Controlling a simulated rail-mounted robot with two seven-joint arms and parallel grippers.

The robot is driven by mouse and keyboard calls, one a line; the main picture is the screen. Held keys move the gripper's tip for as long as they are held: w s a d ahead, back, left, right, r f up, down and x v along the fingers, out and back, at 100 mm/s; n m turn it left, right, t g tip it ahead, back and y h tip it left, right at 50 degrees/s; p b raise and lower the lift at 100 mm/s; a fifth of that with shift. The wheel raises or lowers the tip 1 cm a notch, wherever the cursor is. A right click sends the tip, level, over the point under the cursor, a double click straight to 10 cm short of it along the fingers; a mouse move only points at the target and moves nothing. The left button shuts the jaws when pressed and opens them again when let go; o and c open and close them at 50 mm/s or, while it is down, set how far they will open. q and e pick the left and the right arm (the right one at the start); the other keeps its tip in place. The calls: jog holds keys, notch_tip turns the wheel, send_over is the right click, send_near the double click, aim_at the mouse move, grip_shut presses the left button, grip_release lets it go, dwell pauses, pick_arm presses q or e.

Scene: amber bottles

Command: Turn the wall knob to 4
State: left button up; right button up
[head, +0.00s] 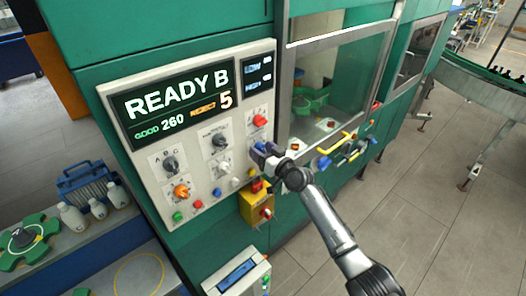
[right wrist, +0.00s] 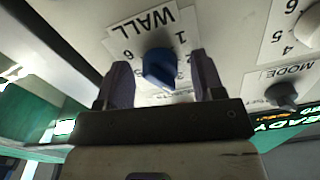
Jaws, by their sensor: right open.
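The wall knob (right wrist: 160,67) is a blue knob on a white plate marked WALL, seen upside down in the right wrist view. Several printed numbers ring it, partly hidden; I cannot tell which one it points at. My right gripper (right wrist: 164,80) is open, with one dark finger on each side of the knob; I cannot tell whether they touch it. In the head view my right gripper (head: 262,152) is at the lower right of the control panel (head: 193,178) and covers most of the knob. My left gripper is not in view.
A white knob (right wrist: 308,27) and a black MODE knob (right wrist: 282,96) sit close beside the wall knob. A red knob (head: 260,121) is above my gripper. A yellow box (head: 255,208) with red switches hangs below. Bottles (head: 72,216) stand on the left shelf.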

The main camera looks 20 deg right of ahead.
jog(key=shift+c, duration=0.3)
jog(key=c, duration=0.9)
jog(key=shift+o, duration=0.2)
jog(key=shift+m, duration=0.8)
jog(key=m, duration=0.2)
jog(key=shift+m, duration=0.3)
jog(key=m, duration=0.4)
jog(key=shift+r, duration=0.1)
jog(key=shift+m, duration=0.7)
